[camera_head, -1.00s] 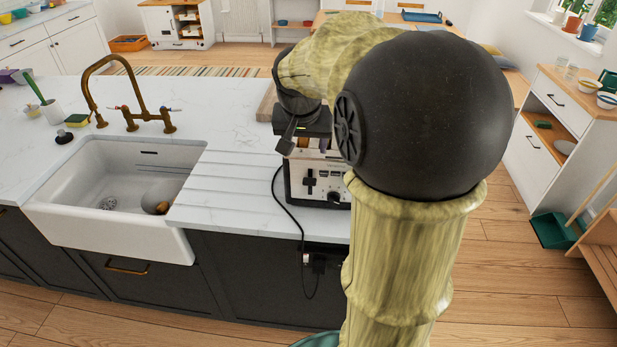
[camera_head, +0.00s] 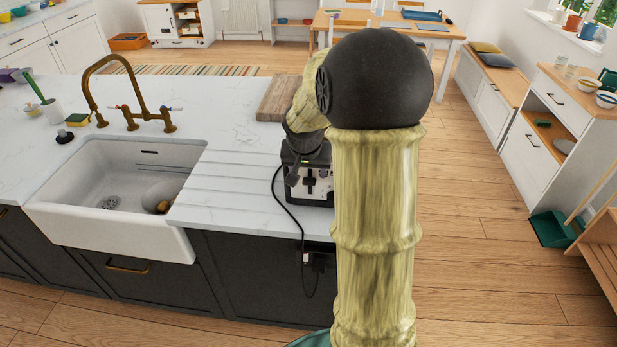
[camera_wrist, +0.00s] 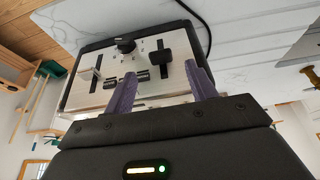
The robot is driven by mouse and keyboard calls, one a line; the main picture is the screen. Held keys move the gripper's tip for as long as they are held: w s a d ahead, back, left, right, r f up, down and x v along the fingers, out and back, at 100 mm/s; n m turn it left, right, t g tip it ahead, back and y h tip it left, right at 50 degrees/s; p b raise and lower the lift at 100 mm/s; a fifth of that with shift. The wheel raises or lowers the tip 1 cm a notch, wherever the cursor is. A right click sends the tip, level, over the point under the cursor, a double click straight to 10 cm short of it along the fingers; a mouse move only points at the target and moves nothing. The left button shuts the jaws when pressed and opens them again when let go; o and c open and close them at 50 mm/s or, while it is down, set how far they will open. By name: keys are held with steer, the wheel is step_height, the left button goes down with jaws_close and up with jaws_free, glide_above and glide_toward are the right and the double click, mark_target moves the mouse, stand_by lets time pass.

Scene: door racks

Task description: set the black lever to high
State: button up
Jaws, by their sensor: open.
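A toaster with a pale metal front (camera_wrist: 108,98) stands on the counter. In the head view its front (camera_head: 325,188) shows below my arm, partly covered. The black lever (camera_wrist: 163,60) is a wide dark tab on a dark upright slot; it also shows in the head view (camera_head: 310,182). In the wrist view, which looks upside down, my gripper (camera_wrist: 161,72) is open, with purple fingers on either side of the black lever. I cannot tell whether they touch it. My fingertips are hard to make out in the head view.
A light-coloured lever (camera_wrist: 90,76) and a black knob (camera_wrist: 125,45) are also on the toaster front. A black cord (camera_head: 285,215) hangs from the toaster over the counter edge. A wooden board (camera_head: 290,97) lies behind. The sink (camera_head: 110,185) is to the left.

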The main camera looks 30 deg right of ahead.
mark_target(309, 182)
steer(key=x, duration=0.5)
steer(key=shift+f, duration=0.1)
jaws_close()
steer(key=shift+w+r+p, duration=0.1)
steer(key=shift+r+p, duration=0.75)
steer(key=shift+r, duration=0.55)
jaws_free()
steer(key=shift+r, duration=0.1)
